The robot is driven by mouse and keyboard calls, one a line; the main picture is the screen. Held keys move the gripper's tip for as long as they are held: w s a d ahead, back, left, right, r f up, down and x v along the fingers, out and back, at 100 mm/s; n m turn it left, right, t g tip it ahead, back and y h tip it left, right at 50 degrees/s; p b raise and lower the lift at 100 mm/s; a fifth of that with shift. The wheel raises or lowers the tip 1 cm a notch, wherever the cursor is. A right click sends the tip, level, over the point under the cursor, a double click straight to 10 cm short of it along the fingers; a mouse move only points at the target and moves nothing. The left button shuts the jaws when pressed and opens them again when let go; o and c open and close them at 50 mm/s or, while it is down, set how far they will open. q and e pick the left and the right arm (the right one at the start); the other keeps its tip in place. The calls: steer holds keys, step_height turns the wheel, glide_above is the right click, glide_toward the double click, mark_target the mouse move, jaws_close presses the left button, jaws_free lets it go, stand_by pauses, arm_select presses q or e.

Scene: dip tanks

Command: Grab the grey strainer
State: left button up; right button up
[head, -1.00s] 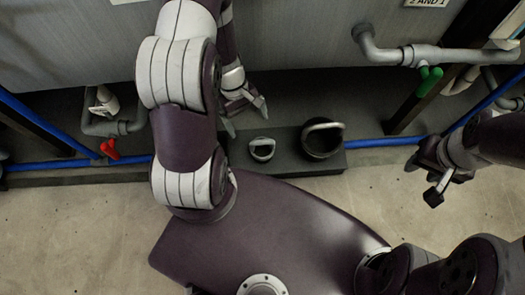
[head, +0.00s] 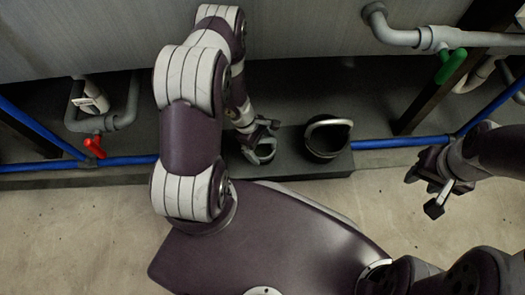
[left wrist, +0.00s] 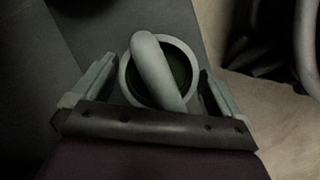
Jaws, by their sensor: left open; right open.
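The grey strainer (head: 262,153) is a small round cup with a pale rim and an arched handle, on a dark ledge. In the left wrist view the strainer (left wrist: 153,65) sits between my two fingers, its handle crossing the dark opening. My left gripper (head: 264,133) is open right above it and hides part of it. In the wrist view the left gripper (left wrist: 157,88) has a finger on each side of the strainer; contact cannot be told. My right gripper (head: 437,188) is open and empty at the right, away from the ledge.
A larger dark strainer (head: 325,140) with a pale handle stands to the right on the same ledge (head: 300,166). A blue pipe (head: 388,142) runs along the wall base.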

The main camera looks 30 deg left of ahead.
arm_select(q)
steer(key=c, duration=0.8)
steer(key=shift+r, duration=0.2)
